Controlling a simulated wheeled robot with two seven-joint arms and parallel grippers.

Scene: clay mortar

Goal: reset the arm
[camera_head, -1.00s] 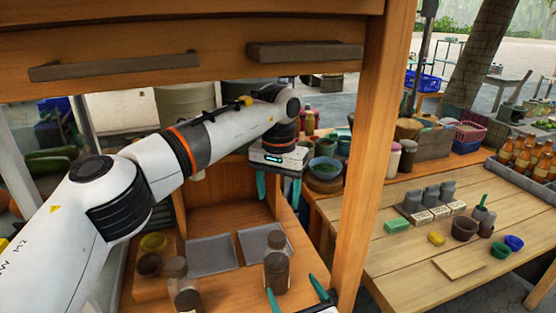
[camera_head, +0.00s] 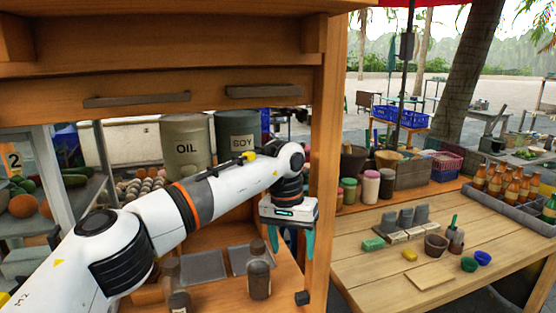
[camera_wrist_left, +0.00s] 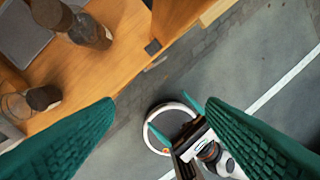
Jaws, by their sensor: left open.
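My left arm comes in from the left in the head view. Its gripper (camera_head: 289,245) points down, with two teal fingers apart and nothing between them. It is near the right post of the wooden cart. In the left wrist view the fingers (camera_wrist_left: 160,110) are wide apart and empty, above the cart's edge and the floor. My right gripper (camera_wrist_left: 168,110) shows below in that view, its teal fingers apart and empty. It is out of the head view.
Dark-lidded jars (camera_head: 259,280) and grey trays (camera_head: 203,266) stand on the cart counter (camera_wrist_left: 100,70). The cart's post (camera_head: 322,170) rises close to my left gripper. The wooden table (camera_head: 385,270) at right holds a brown clay pot (camera_head: 436,245), small bowls and bottles (camera_head: 509,188).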

